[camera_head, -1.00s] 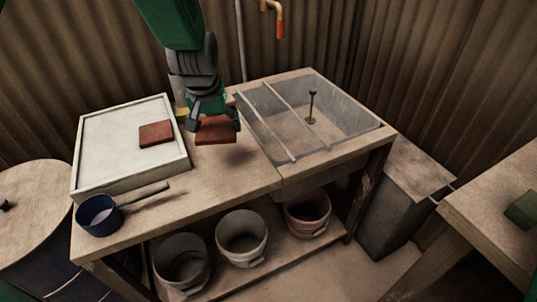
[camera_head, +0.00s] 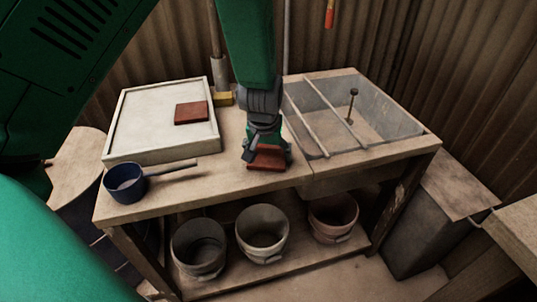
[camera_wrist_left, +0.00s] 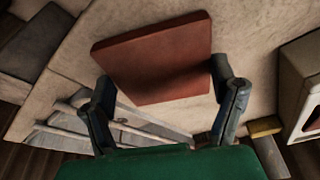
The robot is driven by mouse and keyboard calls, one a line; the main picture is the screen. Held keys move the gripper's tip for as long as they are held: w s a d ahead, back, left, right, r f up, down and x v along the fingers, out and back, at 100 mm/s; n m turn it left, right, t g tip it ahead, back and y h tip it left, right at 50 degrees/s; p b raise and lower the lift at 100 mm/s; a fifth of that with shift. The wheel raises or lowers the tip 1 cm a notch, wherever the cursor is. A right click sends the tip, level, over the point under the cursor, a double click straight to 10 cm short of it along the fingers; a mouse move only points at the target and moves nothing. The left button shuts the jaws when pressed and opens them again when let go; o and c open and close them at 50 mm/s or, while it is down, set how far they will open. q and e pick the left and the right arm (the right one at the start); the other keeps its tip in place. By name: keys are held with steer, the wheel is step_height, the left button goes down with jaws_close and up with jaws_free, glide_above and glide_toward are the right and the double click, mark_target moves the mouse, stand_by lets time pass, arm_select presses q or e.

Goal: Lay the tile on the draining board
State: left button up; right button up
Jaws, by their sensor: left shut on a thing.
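My left gripper (camera_head: 267,158) is shut on a red-brown square tile (camera_wrist_left: 155,60), gripping it by two opposite edges. The tile also shows in the head view (camera_head: 267,163), over the bench between the white board and the basin. I cannot tell how far above the wood it is. The pale rimmed draining board (camera_head: 138,112) lies on the bench to the left of the gripper. A second red tile (camera_head: 192,112) lies flat on its right half. A corner of the board shows at the right of the left wrist view. My right gripper is out of view.
A grey basin (camera_head: 400,125) with two bars across it is on the right. A blue long-handled pan (camera_head: 125,183) stands at the bench's front left. Several buckets sit on the shelf below.

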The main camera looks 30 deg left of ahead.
mark_target(262, 163)
arm_select(q)
steer(key=shift+a+f, duration=0.2)
steer(key=shift+a, duration=0.3)
steer(key=o, duration=1.4)
steer(key=shift+a, duration=0.1)
steer(key=shift+c, duration=0.2)
steer(key=shift+d+r, duration=0.25)
steer(key=shift+d, duration=0.2)
steer(key=p+v, duration=0.3)
steer(key=v, duration=0.8)
steer(key=shift+r, duration=0.3)
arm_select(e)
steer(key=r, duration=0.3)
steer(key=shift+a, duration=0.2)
arm_select(q)
steer(key=shift+s+a, duration=0.1)
steer(key=shift+a, duration=0.1)
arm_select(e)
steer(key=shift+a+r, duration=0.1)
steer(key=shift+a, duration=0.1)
